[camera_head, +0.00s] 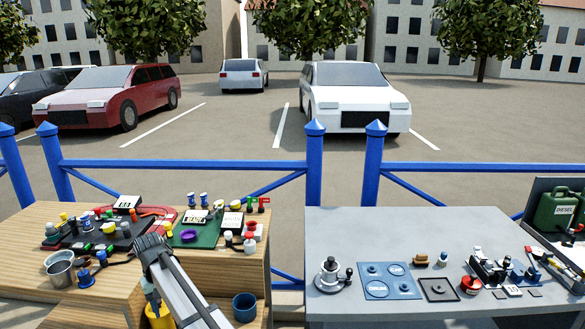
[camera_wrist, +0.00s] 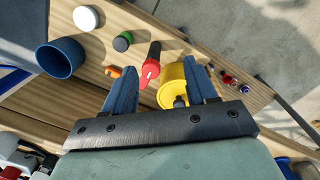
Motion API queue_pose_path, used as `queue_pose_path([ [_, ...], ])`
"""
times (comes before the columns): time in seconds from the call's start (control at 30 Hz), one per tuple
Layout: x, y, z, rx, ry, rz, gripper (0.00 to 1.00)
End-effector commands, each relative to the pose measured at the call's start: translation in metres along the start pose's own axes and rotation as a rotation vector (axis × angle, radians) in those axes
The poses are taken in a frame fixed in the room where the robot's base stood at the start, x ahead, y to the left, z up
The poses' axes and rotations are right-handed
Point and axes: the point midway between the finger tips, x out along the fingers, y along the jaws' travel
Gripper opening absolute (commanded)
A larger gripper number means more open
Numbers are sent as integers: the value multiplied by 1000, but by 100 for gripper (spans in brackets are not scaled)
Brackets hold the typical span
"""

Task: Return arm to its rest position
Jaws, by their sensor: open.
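My gripper (camera_head: 151,288) hangs at the front of the wooden bench (camera_head: 105,283) in the head view, my arm reaching in from the bottom edge. In the wrist view my gripper (camera_wrist: 160,68) shows two blue fingers spread apart, with nothing clearly held between them. A yellow cup (camera_wrist: 171,84) appears between the fingers, close to the right one; whether it touches is unclear. The yellow cup (camera_head: 160,317) is partly hidden behind my arm in the head view.
A dark blue cup (camera_head: 244,307) stands right of my arm, and a metal bucket (camera_head: 61,270) to its left. Crowded trays of small parts fill the bench's back. A grey table (camera_head: 330,229) with tools stands at right, across a gap. A blue railing (camera_head: 190,164) runs behind.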

Motion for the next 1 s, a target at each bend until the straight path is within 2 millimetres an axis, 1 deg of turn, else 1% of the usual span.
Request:
queue_pose_path([
  [0.03, 25, -4, 12, -36, -19, 9, 57],
  [0.1, 53, -5, 22, -77, -40, 18, 57],
  [0.17, 77, -4, 32, -107, -59, 23, 57],
  [0.2, 92, -1, 39, -123, -71, 26, 57],
  [0.27, 116, 4, 50, -140, -88, 30, 57],
  [0.3, 131, 9, 58, -150, -101, 31, 57],
  [0.4, 166, 23, 77, -163, -128, 33, 57],
  [0.6, 228, 53, 120, -169, -182, 29, 57],
  [0.77, 273, 75, 158, -168, -223, 22, 57],
  [0.8, 284, 80, 168, -167, -235, 19, 57],
  [0.87, 299, 89, 185, -165, -250, 15, 57],
  [0.97, 325, 103, 214, -157, -278, 6, 57],
  [1.0, 336, 109, 228, -151, -290, 2, 57],
])
